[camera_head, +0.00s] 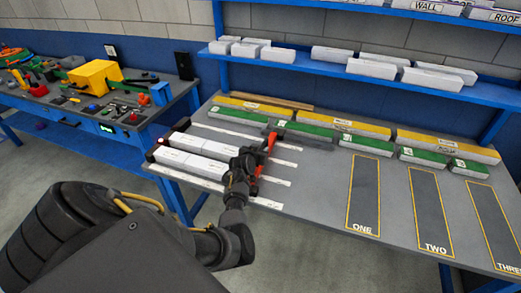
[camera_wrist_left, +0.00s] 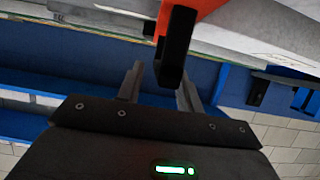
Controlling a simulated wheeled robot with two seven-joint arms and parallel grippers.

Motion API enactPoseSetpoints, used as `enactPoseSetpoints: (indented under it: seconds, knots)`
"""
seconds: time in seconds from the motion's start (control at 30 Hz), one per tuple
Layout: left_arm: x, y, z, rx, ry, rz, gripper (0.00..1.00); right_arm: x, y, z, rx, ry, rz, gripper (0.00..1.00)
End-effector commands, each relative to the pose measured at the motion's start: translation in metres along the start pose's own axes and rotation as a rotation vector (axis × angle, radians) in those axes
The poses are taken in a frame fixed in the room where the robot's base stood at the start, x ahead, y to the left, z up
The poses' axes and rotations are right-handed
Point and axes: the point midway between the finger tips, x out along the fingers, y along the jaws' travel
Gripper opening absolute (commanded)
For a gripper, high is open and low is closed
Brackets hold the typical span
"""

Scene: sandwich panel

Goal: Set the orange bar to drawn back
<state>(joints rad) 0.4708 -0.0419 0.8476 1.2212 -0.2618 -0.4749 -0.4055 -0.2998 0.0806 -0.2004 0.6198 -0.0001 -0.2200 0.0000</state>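The orange bar (camera_head: 257,175) has black parts and lies across the white strips on the grey table, right of the white blocks, in the head view. In the left wrist view the orange bar (camera_wrist_left: 197,10) shows at the top, with a black end piece (camera_wrist_left: 173,60) hanging from it. My left gripper (camera_head: 246,163) is at the bar's left side and hides part of it. In the wrist view my left gripper (camera_wrist_left: 160,88) has its fingers apart, with the black piece between them and a gap at its left. Contact cannot be told. My right gripper is not in view.
White blocks (camera_head: 183,160) lie between white strips (camera_head: 245,132) on the table's left part. Green blocks (camera_head: 357,144) and yellow blocks (camera_head: 361,128) line the back. Outlined dark panels (camera_head: 364,192) are at right. A cluttered bench (camera_head: 100,90) stands at far left.

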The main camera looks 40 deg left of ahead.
Motion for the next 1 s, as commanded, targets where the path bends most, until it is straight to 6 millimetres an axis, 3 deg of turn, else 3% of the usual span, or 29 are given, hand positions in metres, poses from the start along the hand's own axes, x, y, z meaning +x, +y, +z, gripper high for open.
enactPoseSetpoints:
  seconds: [0.37,0.63,1.0]
  knots:
    - [0.0043,0.0000,-0.0007,0.001,0.001,0.000,0.36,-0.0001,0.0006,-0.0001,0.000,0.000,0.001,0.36]
    - [0.0042,0.0003,-0.0006,0.001,0.001,0.000,0.01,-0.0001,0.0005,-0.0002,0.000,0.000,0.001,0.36]
    - [0.0064,0.0049,-0.0003,0.001,0.001,0.001,0.00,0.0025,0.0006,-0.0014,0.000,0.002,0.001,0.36]
